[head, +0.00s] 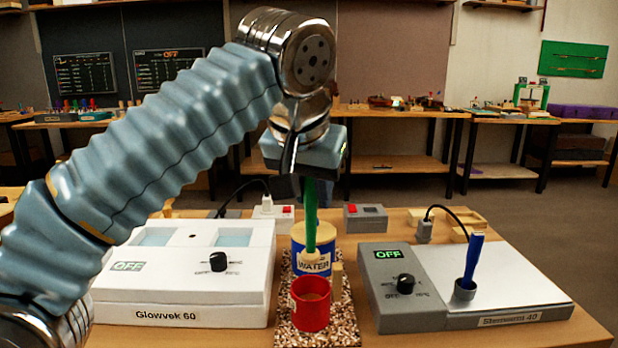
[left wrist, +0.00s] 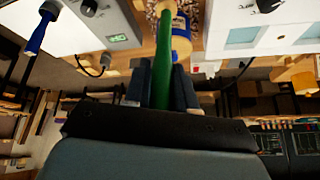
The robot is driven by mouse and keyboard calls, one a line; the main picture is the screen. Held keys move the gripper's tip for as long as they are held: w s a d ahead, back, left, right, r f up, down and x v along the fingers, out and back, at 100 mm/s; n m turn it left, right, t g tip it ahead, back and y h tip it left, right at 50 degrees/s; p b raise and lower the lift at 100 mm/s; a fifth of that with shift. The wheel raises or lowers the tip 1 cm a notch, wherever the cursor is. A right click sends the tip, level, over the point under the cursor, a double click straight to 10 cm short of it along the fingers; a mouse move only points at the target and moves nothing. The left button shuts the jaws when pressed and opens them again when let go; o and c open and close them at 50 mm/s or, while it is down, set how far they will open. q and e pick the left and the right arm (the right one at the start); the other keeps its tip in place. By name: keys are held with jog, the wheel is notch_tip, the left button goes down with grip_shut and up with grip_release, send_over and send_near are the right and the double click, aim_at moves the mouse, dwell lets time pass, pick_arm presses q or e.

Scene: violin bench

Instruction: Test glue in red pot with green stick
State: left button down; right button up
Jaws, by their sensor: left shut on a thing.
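My left gripper (head: 309,176) is shut on a green stick (head: 311,217), which hangs nearly upright with a pale tip at its lower end. In the left wrist view the stick (left wrist: 163,60) runs out from between the dark fingers (left wrist: 161,82). A red pot (head: 310,314) with tan contents stands on a speckled mat (head: 343,325). The stick's tip shows above the pot's rim, apart from it, and in front of a blue and cream water container (head: 298,255). I cannot tell whether the tip is directly over the pot. My right gripper is in neither view.
A white Glowvek 60 unit (head: 185,292) stands left of the mat, reading OFF. A grey Sternwarm 40 unit (head: 410,318) stands right, also OFF, with a blue stick (head: 474,258) upright in a small cup. Behind are a red-switch box (head: 366,217) and cables.

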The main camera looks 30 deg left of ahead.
aim_at(313, 256)
pick_arm(q)
notch_tip(313, 256, down, 9)
jog(key=b, duration=0.6)
jog(key=shift+r, duration=0.2)
jog(key=shift+f+b, duration=0.8)
jog(key=shift+f, duration=0.2)
notch_tip(313, 256, up, 8)
jog(key=p, duration=0.8)
jog(key=shift+r, duration=2.35)
